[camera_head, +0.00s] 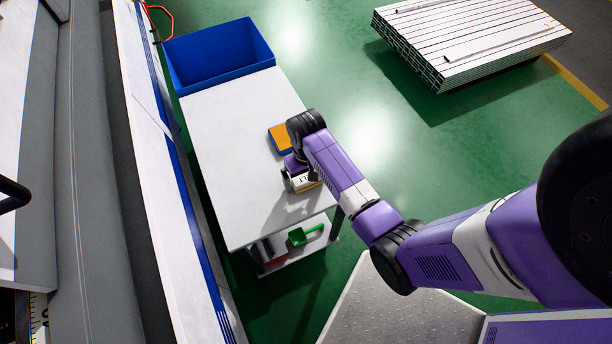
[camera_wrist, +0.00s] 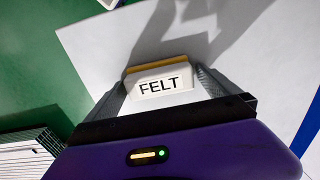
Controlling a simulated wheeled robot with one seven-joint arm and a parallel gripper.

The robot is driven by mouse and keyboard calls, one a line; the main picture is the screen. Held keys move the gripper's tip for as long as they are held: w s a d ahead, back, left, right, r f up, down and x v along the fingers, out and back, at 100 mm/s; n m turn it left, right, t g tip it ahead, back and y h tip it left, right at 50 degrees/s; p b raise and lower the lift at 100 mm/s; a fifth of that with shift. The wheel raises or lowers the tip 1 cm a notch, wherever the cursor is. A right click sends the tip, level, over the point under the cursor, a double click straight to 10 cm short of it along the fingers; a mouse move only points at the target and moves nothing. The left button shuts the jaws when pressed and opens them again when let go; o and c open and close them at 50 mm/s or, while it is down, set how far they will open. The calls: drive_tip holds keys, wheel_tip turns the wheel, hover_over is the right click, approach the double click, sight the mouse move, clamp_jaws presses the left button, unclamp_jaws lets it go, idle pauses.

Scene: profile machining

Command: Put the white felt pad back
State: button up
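The white felt pad (camera_wrist: 160,86) is a small white block marked "FELT" with a yellow-orange edge along its far side. In the wrist view it sits between the two fingers of my gripper (camera_wrist: 160,80), and both fingers appear to touch its sides. In the head view my gripper (camera_head: 300,182) is over the right side of the white table (camera_head: 225,125), with part of the white pad showing at its fingers. The gripper's shadow falls on the tabletop. I cannot tell exactly how high the pad is above the surface.
An orange-topped block with blue sides (camera_head: 280,138) lies on the table just behind my gripper. A blue bin (camera_head: 218,55) is at the table's far end. A green item (camera_head: 305,235) is on the lower shelf. Stacked white profiles (camera_head: 465,35) lie on the floor.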

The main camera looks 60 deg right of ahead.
sight(306, 177)
drive_tip(key=shift+r, duration=0.1)
wheel_tip(306, 177, up, 12)
drive_tip(key=s+a+f+t, duration=0.1)
drive_tip(key=a+f, duration=0.1)
drive_tip(key=s+a+f+n+t, duration=0.1)
drive_tip(key=a, duration=0.1)
drive_tip(key=s+a+f+t+h, duration=0.1)
drive_tip(key=a+f, duration=0.1)
drive_tip(key=shift+a+f+n, duration=0.2)
drive_tip(key=shift+f+n, duration=0.1)
drive_tip(key=s+a+r+n+t, duration=0.4)
drive_tip(key=s+a+r+t, duration=0.4)
drive_tip(key=s+a+r, duration=0.25)
drive_tip(key=s+a+r+n+t+y, duration=0.1)
drive_tip(key=s+r+t, duration=0.3)
drive_tip(key=r, duration=1)
drive_tip(key=shift+s+a, duration=0.55)
drive_tip(key=shift+s, duration=0.15)
